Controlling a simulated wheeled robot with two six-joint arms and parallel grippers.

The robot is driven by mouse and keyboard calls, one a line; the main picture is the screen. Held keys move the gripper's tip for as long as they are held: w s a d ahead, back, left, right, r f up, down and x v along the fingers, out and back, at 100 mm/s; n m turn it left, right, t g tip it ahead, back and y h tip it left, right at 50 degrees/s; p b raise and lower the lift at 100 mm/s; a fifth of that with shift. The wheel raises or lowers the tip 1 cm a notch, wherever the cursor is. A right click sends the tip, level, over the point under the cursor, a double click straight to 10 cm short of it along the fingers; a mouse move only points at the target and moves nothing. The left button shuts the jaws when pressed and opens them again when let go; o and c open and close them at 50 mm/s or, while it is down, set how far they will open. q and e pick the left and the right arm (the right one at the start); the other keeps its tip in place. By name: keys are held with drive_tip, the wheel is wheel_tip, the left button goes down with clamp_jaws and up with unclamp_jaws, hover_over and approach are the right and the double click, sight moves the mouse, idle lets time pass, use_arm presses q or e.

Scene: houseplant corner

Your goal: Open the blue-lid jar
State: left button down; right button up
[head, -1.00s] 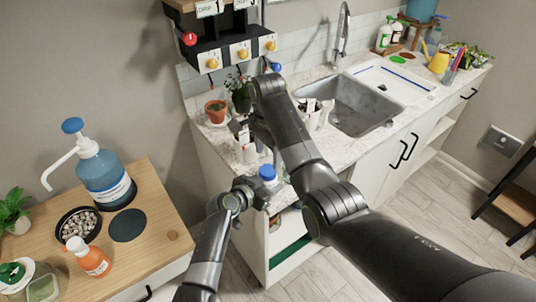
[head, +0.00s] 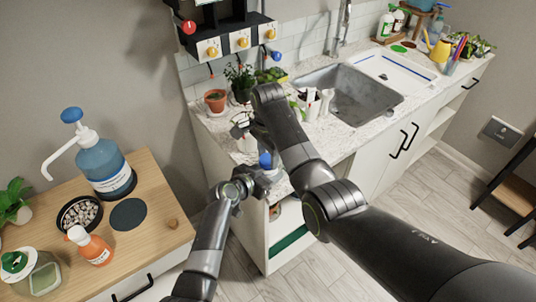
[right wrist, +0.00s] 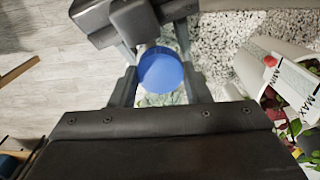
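The blue-lid jar (head: 265,160) stands at the counter's near left edge in the head view, partly hidden by my grippers. In the right wrist view its round blue lid (right wrist: 161,71) is seen from above. My right gripper (right wrist: 160,78) is open, with one finger on each side of the lid and narrow gaps showing. My left gripper (head: 264,178) reaches the jar from the front left. In the right wrist view its fingers come from the top, one on each side of the jar below the lid. Whether they press on the jar is hidden.
A white planter with labels (right wrist: 275,70) stands close to the right of the jar in the right wrist view. A terracotta pot (head: 215,101) and the sink (head: 355,95) are farther back. A wooden side table (head: 160,240) with a pump bottle (head: 104,165) is at left.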

drive_tip(key=shift+c, duration=1)
drive_tip(key=n, duration=1.2)
drive_tip(key=shift+n, duration=0.3)
drive_tip(key=n, duration=0.6)
drive_tip(key=shift+r, duration=0.1)
drive_tip(key=n, duration=1.7)
drive_tip(key=shift+w, duration=0.1)
drive_tip(key=n, duration=1.2)
drive_tip(key=shift+r, duration=0.1)
